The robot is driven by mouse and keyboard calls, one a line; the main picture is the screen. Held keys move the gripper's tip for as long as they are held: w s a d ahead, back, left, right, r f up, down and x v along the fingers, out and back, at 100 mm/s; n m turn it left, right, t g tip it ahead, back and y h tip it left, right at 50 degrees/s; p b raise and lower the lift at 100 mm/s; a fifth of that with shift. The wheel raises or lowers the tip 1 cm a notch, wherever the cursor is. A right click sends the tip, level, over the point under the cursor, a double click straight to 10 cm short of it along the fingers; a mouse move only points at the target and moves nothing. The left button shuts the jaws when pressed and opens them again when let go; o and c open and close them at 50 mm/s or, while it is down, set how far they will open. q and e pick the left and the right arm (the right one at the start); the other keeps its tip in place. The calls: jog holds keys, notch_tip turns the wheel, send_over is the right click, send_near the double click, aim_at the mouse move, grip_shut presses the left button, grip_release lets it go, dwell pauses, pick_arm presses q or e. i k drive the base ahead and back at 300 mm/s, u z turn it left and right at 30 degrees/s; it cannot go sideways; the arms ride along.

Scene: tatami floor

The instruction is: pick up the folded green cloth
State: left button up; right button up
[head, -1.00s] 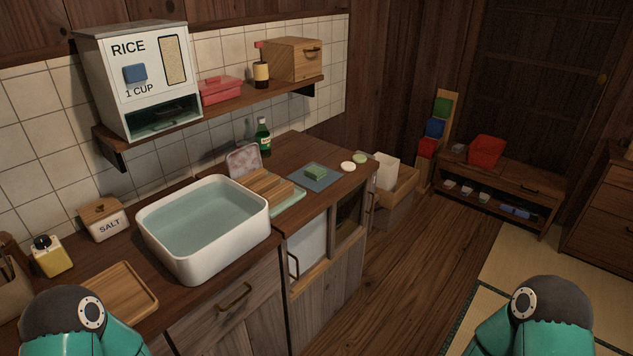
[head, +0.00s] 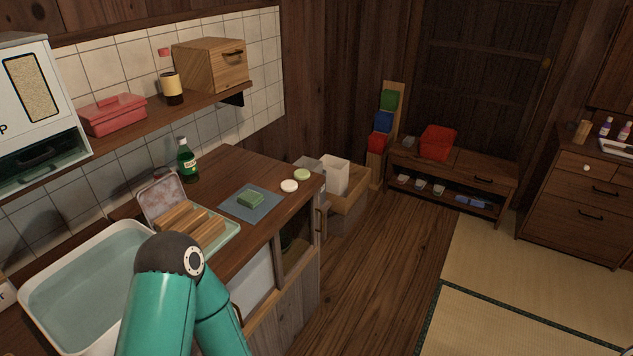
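A small folded green cloth (head: 250,199) lies on a flat blue-grey mat (head: 265,209) on the wooden counter, in the middle left of the head view. It looks like a thick green block and nothing covers it. A teal arm of mine with a dark joint rises at the lower left, in front of the counter and nearer to me than the cloth. Neither gripper shows in the head view, so I cannot see any fingers near the cloth.
Left of the mat are a pale green tray (head: 232,228) with wooden blocks and a white basin of water (head: 28,292). A green bottle (head: 186,160) stands behind. The wooden floor (head: 375,270) right of the counter is clear.

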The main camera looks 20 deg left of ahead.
aim_at(251, 199)
jog(key=z, duration=0.05)
jog(key=i, duration=1.25)
jog(key=u, duration=0.5)
